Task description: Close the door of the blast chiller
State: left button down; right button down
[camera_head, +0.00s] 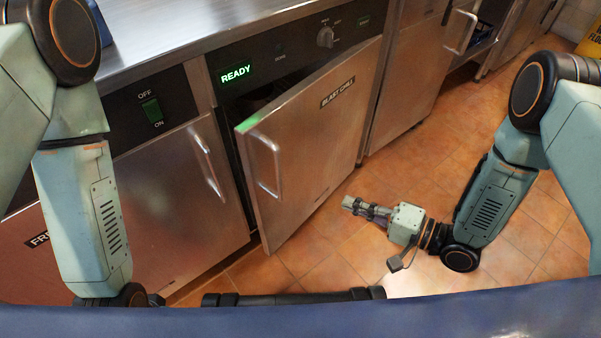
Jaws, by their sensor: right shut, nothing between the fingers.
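The blast chiller door (310,140) is a steel panel labelled "BLAST CHILL", hinged on its right side and standing partly open. Its left edge is swung out toward me, and a dark gap shows between it and the cabinet. A vertical bar handle (268,165) sits near that left edge. The control panel (285,52) above shows a green "READY" and a knob. My right gripper (352,204) is shut and empty, low over the floor to the right of the door, apart from it. My left arm comes in from the left; its gripper is out of view.
A closed steel cabinet door (175,205) with an OFF/ON switch stands left of the chiller. More steel units (412,70) run on to the right. A steel counter (170,25) lies above. The tiled floor (345,255) before the door is clear. A yellow sign (592,42) stands at the far right.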

notch_tip(320, 180, up, 2)
jog(key=y, duration=0.1)
jog(key=b, duration=0.4)
send_near(282, 167)
jog(key=shift+t, duration=0.3)
jog(key=x, duration=0.6)
jog(key=shift+s+a+f, duration=0.1)
jog(key=shift+f, duration=0.05)
jog(key=shift+w+a, duration=0.3)
jog(key=shift+w+a, duration=0.1)
jog(key=shift+w, duration=0.05)
